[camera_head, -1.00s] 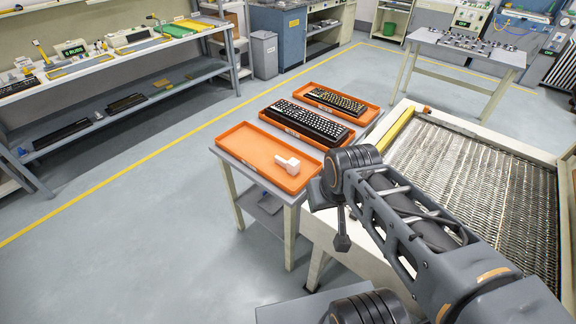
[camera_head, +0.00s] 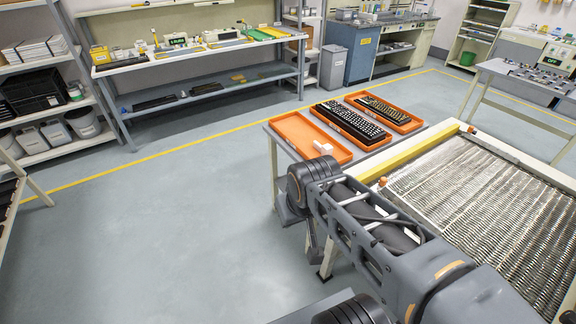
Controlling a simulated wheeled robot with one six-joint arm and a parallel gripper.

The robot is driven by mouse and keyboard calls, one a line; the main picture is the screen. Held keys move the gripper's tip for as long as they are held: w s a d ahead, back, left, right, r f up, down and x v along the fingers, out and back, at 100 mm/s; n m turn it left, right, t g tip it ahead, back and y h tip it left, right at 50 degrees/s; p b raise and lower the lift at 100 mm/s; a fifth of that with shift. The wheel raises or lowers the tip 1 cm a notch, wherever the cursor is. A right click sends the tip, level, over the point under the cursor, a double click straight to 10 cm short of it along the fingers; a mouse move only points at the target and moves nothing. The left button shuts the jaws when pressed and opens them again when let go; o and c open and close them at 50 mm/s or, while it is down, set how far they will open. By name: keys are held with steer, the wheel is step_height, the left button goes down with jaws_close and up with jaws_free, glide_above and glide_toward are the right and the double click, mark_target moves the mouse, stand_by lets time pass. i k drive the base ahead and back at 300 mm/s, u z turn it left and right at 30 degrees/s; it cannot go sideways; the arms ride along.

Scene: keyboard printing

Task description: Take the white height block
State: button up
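A small white block-like piece (camera_head: 323,148) lies in the right part of the nearest orange tray (camera_head: 296,126). Its shape is too small to tell for sure that it is the height block. My arm reaches in from the lower right, and its dark joint stands in front of the tray's near side, apart from the white piece. My gripper's fingers do not show. No other white block can be made out clearly.
Two orange trays with keyboards (camera_head: 348,121) lie beside the first. A mesh-topped conveyor (camera_head: 480,190) stands at right. A long workbench (camera_head: 200,60) with small items runs along the back, and shelving (camera_head: 40,85) stands at left. The grey floor (camera_head: 165,235) at left is clear.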

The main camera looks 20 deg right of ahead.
mark_target(326, 149)
steer(key=u, duration=0.35)
steer(key=k, duration=0.6)
steer(key=u, duration=0.65)
steer(key=i, duration=1.45)
steer(key=z, duration=1.45)
steer(key=i, duration=1.1)
steer(key=z, duration=1.2)
